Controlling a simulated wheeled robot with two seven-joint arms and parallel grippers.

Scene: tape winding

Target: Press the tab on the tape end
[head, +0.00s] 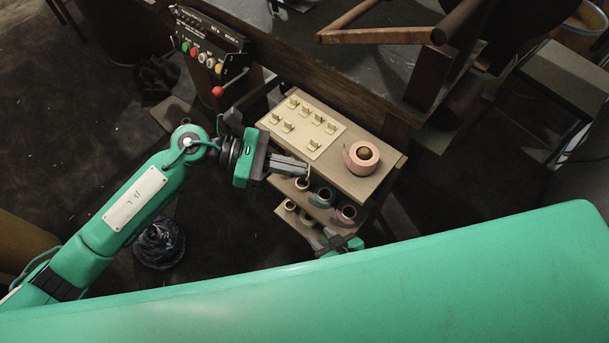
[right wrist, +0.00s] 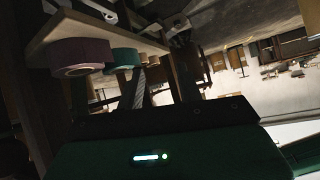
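A pink tape roll (head: 362,157) stands on the right part of the small wooden table's top. Its loose end is hard to make out. A cream board (head: 300,128) with several small cream tabs (head: 287,126) lies to its left. My left gripper (head: 306,171) is near the table's front edge, left of and in front of the roll and apart from it. Its fingers look shut on a small cream tab (head: 313,177) at their tips. My right gripper (head: 340,243) is low in front of the table, mostly hidden by my green body.
Lower shelves hold several tape rolls, including a dark teal one (head: 322,196) and a mauve one (head: 346,214). A control box (head: 210,45) with coloured buttons and a red-knobbed lever (head: 218,91) stands at the back left. A dark workbench (head: 375,60) is behind the table.

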